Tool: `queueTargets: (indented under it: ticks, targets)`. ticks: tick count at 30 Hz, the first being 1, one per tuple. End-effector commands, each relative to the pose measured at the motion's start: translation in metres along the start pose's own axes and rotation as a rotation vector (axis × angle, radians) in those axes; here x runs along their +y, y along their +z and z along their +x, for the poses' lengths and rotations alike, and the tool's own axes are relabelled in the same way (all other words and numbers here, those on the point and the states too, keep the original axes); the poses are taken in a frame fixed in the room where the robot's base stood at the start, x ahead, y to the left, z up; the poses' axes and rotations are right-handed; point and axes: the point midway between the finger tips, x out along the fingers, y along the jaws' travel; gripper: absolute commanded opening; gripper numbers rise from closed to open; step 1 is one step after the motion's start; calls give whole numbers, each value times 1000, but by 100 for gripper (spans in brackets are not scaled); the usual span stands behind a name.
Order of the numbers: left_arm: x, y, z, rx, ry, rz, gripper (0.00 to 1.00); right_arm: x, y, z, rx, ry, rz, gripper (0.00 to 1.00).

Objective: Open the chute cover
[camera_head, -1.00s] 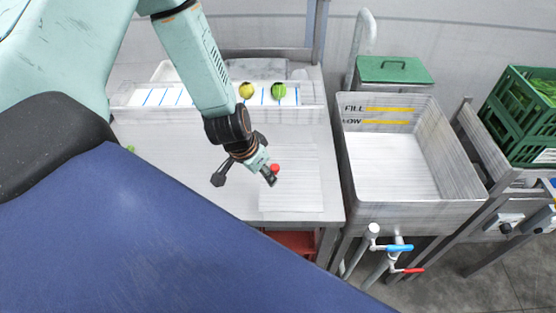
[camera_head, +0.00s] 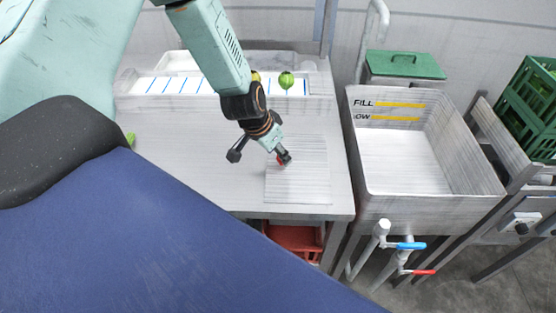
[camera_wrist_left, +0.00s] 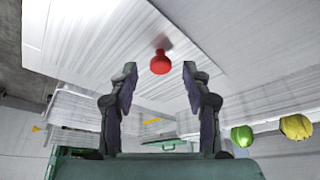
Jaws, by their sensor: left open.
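The chute cover (camera_head: 305,185) is a pale ribbed panel lying flat on the steel table, with a small red knob on it. In the left wrist view the cover (camera_wrist_left: 90,45) fills the upper left and the red knob (camera_wrist_left: 160,63) stands just beyond and between the two fingertips. My left gripper (camera_head: 260,156) is open and empty above the cover's left part; it also shows in the left wrist view (camera_wrist_left: 157,75). One finger partly hides the knob in the head view. I see no contact with it. My right gripper is not in view.
A white tray (camera_head: 205,85) with blue stripes runs along the table's back, with a green item (camera_head: 286,80) and a yellow item (camera_head: 256,77). Right of the table stand a sink (camera_head: 405,170) and a green crate (camera_head: 530,105). A red bin (camera_head: 295,238) sits below the table.

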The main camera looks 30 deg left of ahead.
Motion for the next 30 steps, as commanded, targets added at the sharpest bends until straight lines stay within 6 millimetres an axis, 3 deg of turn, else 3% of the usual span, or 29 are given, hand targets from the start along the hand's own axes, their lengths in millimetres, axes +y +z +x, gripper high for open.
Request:
queueTargets:
  ticks: [6, 18, 30]
  targets:
    - [0, 1, 14, 0, 0, 0, 49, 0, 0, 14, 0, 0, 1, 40]
    - [0, 0, 14, 0, 0, 0, 48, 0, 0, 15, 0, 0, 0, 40]
    - [0, 0, 14, 0, 0, 0, 14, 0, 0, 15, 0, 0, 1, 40]
